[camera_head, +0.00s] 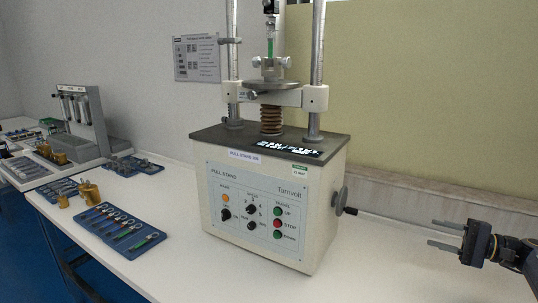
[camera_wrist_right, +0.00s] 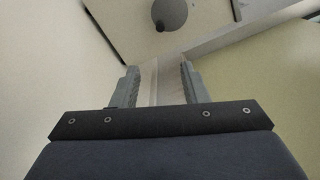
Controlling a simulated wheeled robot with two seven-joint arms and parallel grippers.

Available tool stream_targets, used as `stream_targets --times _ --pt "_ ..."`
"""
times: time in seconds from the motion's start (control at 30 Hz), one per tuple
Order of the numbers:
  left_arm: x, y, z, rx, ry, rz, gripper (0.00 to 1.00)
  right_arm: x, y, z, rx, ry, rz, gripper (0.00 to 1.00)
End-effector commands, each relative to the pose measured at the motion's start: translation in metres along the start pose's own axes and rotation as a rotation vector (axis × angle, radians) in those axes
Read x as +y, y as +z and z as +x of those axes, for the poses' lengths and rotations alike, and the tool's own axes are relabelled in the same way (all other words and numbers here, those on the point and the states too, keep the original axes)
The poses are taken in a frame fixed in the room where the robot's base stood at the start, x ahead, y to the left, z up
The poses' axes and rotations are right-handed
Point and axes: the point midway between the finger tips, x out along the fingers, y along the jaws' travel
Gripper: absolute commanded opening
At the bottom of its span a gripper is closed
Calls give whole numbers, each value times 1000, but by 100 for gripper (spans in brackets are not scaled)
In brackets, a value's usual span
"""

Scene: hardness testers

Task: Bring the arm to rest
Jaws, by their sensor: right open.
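My right gripper (camera_head: 447,234) is at the right edge of the head view, over the white table and to the right of the pull stand (camera_head: 262,205). Its two fingers point left and are apart, with nothing between them. In the right wrist view the open fingers (camera_wrist_right: 157,88) show a clear gap, with the stand's side and its round knob (camera_wrist_right: 170,13) beyond them. The stand's hand wheel (camera_head: 339,201) is on its right side, apart from the fingers. My left gripper is not in view.
A blue tray with wrenches (camera_head: 118,228) lies left of the stand on the white table (camera_head: 390,265). Brass weights (camera_head: 88,192) stand behind it. Another tester (camera_head: 82,120) is at the far left. The table right of the stand is clear; a wall runs behind.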

Motion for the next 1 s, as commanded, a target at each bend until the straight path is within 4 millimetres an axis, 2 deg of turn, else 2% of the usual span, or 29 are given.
stream_targets --times 0.37,0.57,0.67,0.77,0.87,0.9,1.0 --pt "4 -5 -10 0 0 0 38 -20 42 41 -3 147 -32 41" --pt "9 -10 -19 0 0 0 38 -30 86 71 4 282 -75 41" --pt "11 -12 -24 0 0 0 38 -33 115 86 13 368 -109 41" --pt "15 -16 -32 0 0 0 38 -33 154 98 29 471 -162 41" --pt "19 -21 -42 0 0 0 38 -29 204 104 55 599 -240 41" --pt "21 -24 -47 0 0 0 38 -25 227 104 69 653 -281 41" --pt "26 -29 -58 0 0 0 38 -7 281 95 104 779 -388 41"
